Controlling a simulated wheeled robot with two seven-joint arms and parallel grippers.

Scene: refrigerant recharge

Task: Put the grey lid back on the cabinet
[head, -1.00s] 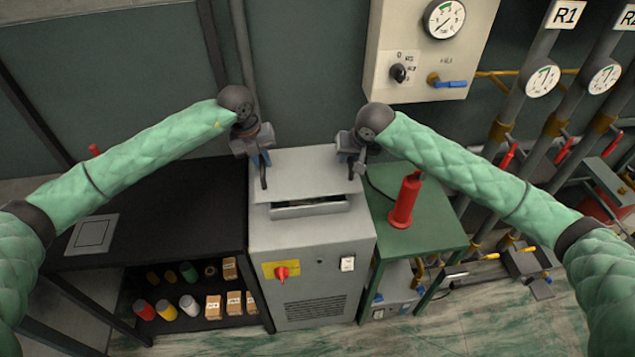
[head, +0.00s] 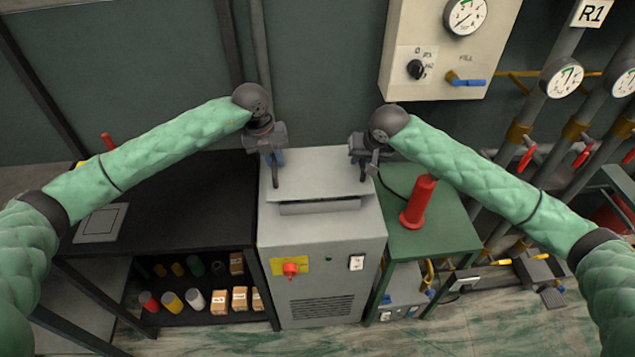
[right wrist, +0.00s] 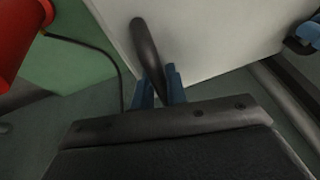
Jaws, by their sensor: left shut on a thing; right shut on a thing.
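The grey lid (head: 318,172) is a flat plate with two dark handles, over the top of the grey cabinet (head: 322,245). A narrow recessed strip of the cabinet top (head: 320,206) shows below its front edge. I cannot tell whether the lid touches the cabinet. My left gripper (head: 274,168) is shut on the lid's left handle. My right gripper (head: 365,165) is shut on the right handle. In the right wrist view, the blue fingers of my right gripper (right wrist: 160,90) close around the dark handle (right wrist: 147,48), above the pale lid (right wrist: 215,35).
A red cylinder (head: 419,202) stands on the green table (head: 440,235) right of the cabinet. A black bench (head: 185,200) with a shelf of cans and boxes adjoins on the left. A gauge panel (head: 440,55) hangs on the wall behind, at right.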

